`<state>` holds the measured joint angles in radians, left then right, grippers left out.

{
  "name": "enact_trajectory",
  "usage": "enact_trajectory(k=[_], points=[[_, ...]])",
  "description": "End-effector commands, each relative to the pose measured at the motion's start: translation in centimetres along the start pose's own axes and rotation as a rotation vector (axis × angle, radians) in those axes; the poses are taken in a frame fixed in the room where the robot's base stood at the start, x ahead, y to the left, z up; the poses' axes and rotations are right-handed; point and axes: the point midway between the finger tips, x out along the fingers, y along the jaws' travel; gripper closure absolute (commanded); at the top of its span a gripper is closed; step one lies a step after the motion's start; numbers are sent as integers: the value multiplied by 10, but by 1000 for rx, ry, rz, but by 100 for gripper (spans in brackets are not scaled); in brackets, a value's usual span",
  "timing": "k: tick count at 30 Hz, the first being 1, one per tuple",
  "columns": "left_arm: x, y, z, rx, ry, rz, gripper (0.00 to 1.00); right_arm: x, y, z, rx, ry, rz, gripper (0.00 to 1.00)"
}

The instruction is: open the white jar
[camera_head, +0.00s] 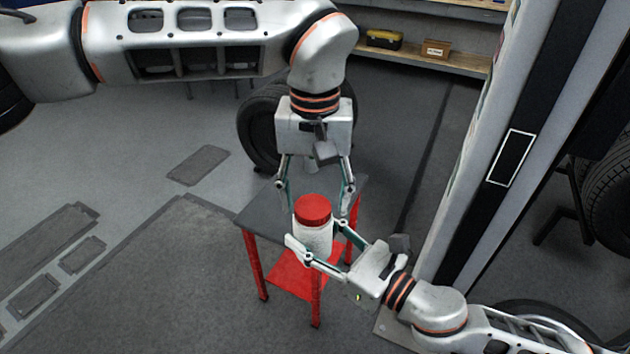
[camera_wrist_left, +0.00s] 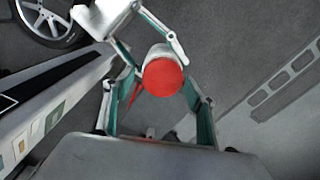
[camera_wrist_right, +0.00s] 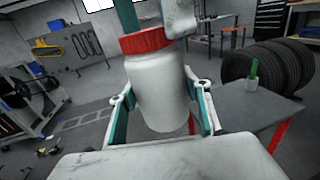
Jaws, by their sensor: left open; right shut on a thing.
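The white jar (camera_head: 313,239) has a red lid (camera_head: 313,208) on top and stands upright in the grasp of my right gripper (camera_head: 316,246). In the right wrist view the jar body (camera_wrist_right: 158,92) sits between the right fingers, and the lid (camera_wrist_right: 146,40) is on it. My left gripper (camera_head: 316,194) is open, pointing down, with its fingers spread to either side above the lid. In the left wrist view the lid (camera_wrist_left: 163,77) shows beyond and between the left fingers. Whether the jar's bottom touches the table is hard to tell in the head view; in the right wrist view it appears held up.
A small table (camera_head: 262,222) with a dark top and red legs is beneath and behind the jar. A green-handled thing in a white cup (camera_wrist_right: 252,77) stands on it. Tyres (camera_head: 262,130) stand behind. A tall white and black column (camera_head: 500,150) rises at the right.

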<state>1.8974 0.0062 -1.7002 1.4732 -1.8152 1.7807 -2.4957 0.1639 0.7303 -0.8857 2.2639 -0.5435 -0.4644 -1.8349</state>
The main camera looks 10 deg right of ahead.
Motion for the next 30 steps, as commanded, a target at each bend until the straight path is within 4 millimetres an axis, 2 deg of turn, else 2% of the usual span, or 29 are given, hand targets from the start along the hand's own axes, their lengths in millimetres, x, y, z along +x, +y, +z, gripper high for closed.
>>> enact_trajectory(k=[10, 11, 15, 23, 26, 30], points=[[5, 0, 0, -1, 0, 1, 44, 0, 0, 2, -1, -3, 0, 100], [5, 0, 0, -1, 0, 1, 46, 0, 0, 2, -1, -3, 0, 100], [5, 0, 0, 0, 0, 1, 83, 0, 0, 2, -1, -3, 1, 100], [4, 2, 1, -25, 0, 4, 84, 0, 1, 2, 1, -5, 3, 100], [4, 3, 1, -125, 0, 4, 84, 0, 2, 3, 1, -5, 4, 100], [4, 4, 0, -361, -2, 7, 84, 0, 2, 3, 1, -6, 6, 100]])
